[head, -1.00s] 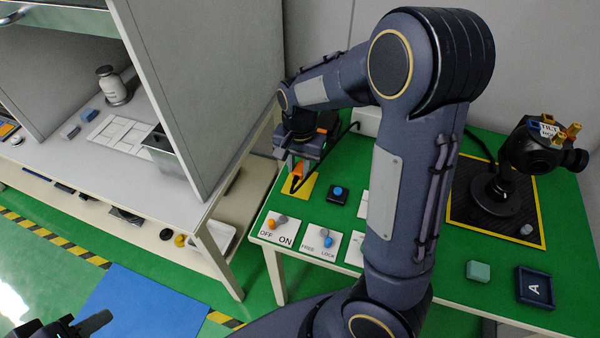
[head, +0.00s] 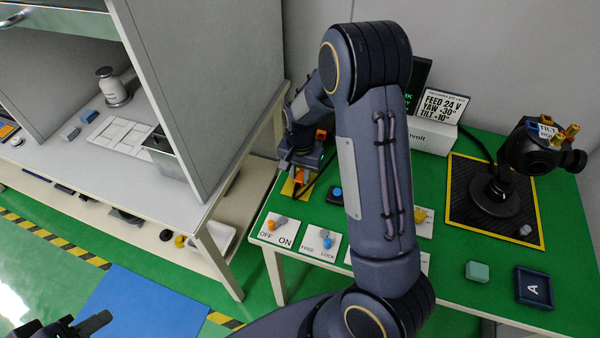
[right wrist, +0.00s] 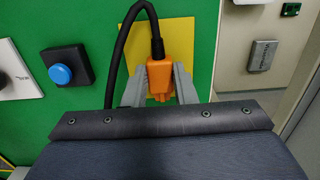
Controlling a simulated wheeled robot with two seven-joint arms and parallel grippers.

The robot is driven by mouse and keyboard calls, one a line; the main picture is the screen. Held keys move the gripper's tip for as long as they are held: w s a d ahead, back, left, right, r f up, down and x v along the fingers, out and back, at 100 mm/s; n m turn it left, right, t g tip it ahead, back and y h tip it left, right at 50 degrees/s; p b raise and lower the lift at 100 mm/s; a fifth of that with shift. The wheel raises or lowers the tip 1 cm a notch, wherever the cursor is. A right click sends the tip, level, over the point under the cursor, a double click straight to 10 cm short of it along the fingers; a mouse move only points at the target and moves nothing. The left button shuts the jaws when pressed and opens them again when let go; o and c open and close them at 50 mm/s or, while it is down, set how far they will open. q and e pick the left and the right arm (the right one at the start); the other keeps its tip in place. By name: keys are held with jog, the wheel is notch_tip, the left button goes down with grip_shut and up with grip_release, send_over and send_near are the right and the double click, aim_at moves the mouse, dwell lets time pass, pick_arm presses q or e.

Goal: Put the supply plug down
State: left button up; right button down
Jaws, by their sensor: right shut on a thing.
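The orange supply plug (right wrist: 159,76) with its black cable (right wrist: 118,55) is between the grey fingers of my right gripper (right wrist: 159,88), which is shut on it. It is over or on the yellow pad (right wrist: 181,38) on the green table; whether it touches the pad I cannot tell. In the head view my right gripper (head: 300,174) is at the table's left end, where the plug (head: 299,178) and the yellow pad (head: 288,188) partly show. My left gripper (head: 90,324) is at the bottom left, cut off by the frame, far from the table.
A blue button (head: 337,192) in a dark housing is just right of the pad. Switch cards (head: 278,229) lie nearer the front edge. A gimbal (head: 497,185) stands on a black mat at right. A green block (head: 478,271) and dark tray (head: 534,303) are at front right.

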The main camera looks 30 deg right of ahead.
aim_at(300, 176)
jog(key=shift+f, duration=0.25)
jog(key=c, duration=1.2)
grip_release()
jog(key=shift+r, duration=0.1)
notch_tip(300, 176, up, 12)
jog(key=s+a+r+n+t+y, duration=0.1)
jog(key=s+a+r+n+t, duration=0.1)
jog(key=s, duration=0.5)
jog(key=s+a+r+n+t+y, duration=0.1)
jog(key=s+a+r+n+t, duration=0.1)
jog(key=s, duration=0.6)
jog(key=s+a+r+n+t+y, duration=0.1)
jog(key=s+a+r+n+t, duration=0.1)
jog(key=s, duration=0.5)
jog(key=shift+s+a+r+n, duration=0.15)
jog(key=shift+a+r+n, duration=0.65)
jog(key=shift+n, duration=0.4)
jog(key=shift+d+r, duration=0.1)
jog(key=shift+r, duration=0.05)
